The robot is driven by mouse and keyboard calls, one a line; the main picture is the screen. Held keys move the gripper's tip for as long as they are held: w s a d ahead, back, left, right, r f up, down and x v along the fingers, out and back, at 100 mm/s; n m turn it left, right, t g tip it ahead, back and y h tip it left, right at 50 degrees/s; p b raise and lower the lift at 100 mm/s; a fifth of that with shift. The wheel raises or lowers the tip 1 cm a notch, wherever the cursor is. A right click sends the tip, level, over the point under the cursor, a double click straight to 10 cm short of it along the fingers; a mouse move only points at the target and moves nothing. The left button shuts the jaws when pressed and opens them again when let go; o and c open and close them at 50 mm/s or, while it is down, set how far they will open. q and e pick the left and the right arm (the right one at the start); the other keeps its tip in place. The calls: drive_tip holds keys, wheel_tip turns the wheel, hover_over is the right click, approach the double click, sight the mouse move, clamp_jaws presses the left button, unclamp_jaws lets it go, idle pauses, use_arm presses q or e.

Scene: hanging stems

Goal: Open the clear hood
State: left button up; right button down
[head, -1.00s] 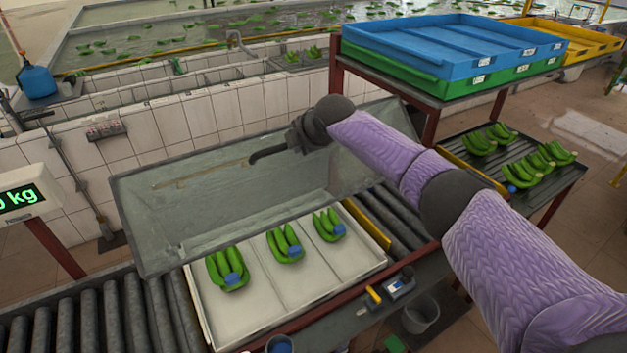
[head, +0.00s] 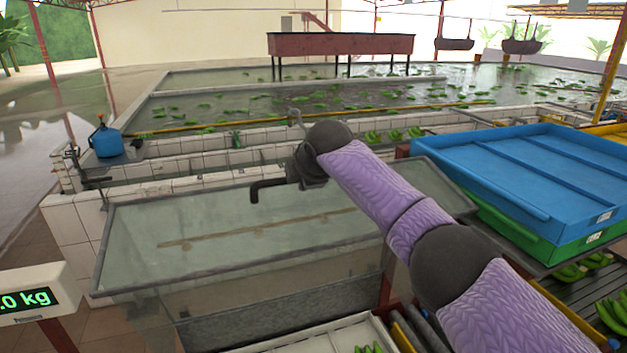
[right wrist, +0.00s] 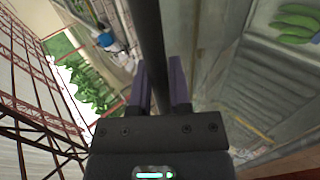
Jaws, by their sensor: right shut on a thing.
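The clear hood (head: 190,240) is a grey-framed see-through panel in the middle of the head view, swung up and tilted above the white tray (head: 325,335). My right arm reaches to it from the right. My right gripper (head: 300,172) is at its upper edge, around a dark bar handle (head: 266,186) whose bent end sticks out to the left. In the right wrist view the dark bar (right wrist: 148,35) runs between the two fingers of my right gripper (right wrist: 157,85), which is shut on it. My left gripper is in neither view.
A scale display (head: 30,300) stands at the lower left. Stacked blue (head: 540,175) and green (head: 520,228) crates are at the right, with bananas (head: 610,312) on a rack below. A tiled wall and water tanks lie behind the hood.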

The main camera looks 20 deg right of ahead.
drive_tip(key=shift+f, duration=0.15)
drive_tip(key=c, duration=0.6)
unclamp_jaws()
drive_tip(key=shift+w, duration=0.2)
drive_tip(key=shift+s, duration=0.1)
drive_tip(key=shift+s+r+b, duration=0.25)
drive_tip(key=shift+r+b, duration=0.1)
drive_tip(key=shift+b, duration=0.05)
drive_tip(key=b+v, duration=0.3)
drive_tip(key=v, duration=0.6)
drive_tip(key=shift+b, duration=0.4)
